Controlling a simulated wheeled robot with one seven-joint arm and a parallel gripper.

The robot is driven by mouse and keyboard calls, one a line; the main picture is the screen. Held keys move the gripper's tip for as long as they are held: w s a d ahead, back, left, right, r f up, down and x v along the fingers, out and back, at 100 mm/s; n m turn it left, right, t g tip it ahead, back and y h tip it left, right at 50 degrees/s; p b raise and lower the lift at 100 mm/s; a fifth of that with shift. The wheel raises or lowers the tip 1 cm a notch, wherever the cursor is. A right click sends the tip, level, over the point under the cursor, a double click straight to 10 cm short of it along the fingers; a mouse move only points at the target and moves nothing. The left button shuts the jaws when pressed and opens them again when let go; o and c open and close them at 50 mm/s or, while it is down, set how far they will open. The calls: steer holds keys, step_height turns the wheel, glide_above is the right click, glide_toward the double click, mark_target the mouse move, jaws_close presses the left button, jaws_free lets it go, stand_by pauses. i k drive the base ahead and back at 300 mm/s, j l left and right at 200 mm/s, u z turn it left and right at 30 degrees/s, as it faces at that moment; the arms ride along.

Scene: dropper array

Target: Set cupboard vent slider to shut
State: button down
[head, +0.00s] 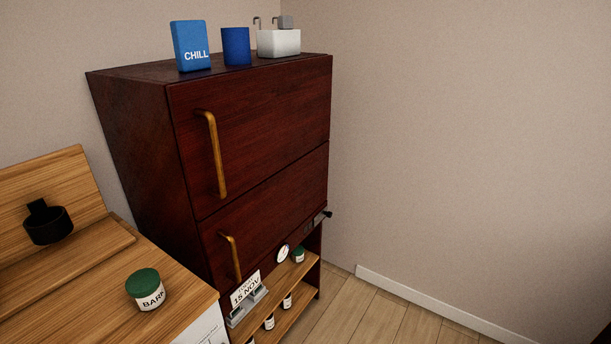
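The dark red wooden cupboard (256,126) stands left of the middle against the back wall, with two closed doors and brass-coloured handles. Below the lower door, near its right corner, is a small grey fitting (319,220) with a black knob sticking out to the right. It may be the vent slider, but it is too small and angled to tell, and its setting cannot be read. A round white dial (283,254) sits to its left. My gripper is not in view.
Open shelves (289,286) below hold several green-lidded jars, a date card (245,289) and grey items. A blue CHILL box (191,46), blue cup (236,46) and white basin (279,42) stand on top. A wooden counter (85,284) fills the lower left. Floor (385,320) at right is clear.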

mark_target(323, 213)
steer(key=i+l, duration=0.3)
steer(key=i, duration=0.2)
steer(key=i+l, duration=0.3)
steer(key=i, duration=0.2)
steer(key=i+l, duration=0.3)
steer(key=i, duration=0.2)
steer(key=i+l, duration=0.3)
steer(key=i, duration=0.25)
